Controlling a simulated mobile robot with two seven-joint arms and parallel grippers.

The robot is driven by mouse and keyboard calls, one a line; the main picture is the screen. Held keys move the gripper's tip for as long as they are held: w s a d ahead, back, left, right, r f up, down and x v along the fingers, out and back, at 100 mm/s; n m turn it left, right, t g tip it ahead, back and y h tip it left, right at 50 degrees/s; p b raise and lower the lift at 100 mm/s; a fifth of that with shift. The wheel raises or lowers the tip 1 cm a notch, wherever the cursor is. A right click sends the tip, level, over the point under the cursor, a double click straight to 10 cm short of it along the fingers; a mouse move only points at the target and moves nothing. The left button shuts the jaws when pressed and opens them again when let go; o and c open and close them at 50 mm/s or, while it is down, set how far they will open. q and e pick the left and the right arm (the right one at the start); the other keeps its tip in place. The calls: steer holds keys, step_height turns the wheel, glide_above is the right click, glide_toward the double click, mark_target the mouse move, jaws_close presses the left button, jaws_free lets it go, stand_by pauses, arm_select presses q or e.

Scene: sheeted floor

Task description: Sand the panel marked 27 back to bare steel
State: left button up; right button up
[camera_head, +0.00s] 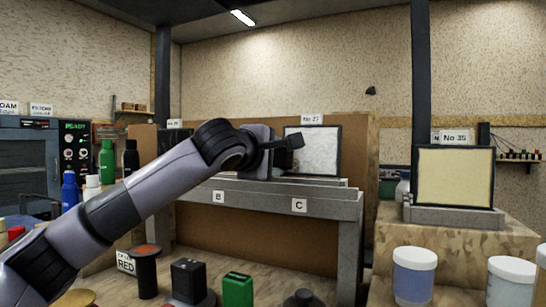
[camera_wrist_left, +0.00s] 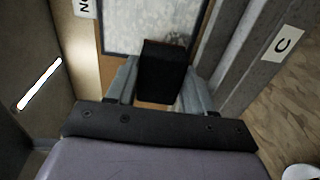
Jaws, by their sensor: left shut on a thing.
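The panel marked No 27 (camera_head: 322,158) stands upright in a dark frame on the grey bench, with its label above it. Its visible face is mottled pale grey-white. It also shows at the top of the left wrist view (camera_wrist_left: 135,28). My left gripper (camera_head: 283,144) is in front of the panel's left part. It is shut on a black block (camera_wrist_left: 163,72), which also shows dark at the fingertips in the head view (camera_head: 297,140). The block hides part of the panel; I cannot tell whether they touch. My right gripper is not in view.
The grey bench (camera_head: 330,206) carries labels B and C. A cream panel marked No 35 (camera_head: 455,177) stands at right. A dark post (camera_head: 421,70) rises at right.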

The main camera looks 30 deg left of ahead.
mark_target(299, 159)
arm_select(q)
steer(key=shift+w, duration=0.6)
steer(key=shift+f, duration=0.1)
steer(key=shift+d, duration=1.95)
steer(key=shift+w+b, duration=0.15)
steer(key=shift+b, duration=0.15)
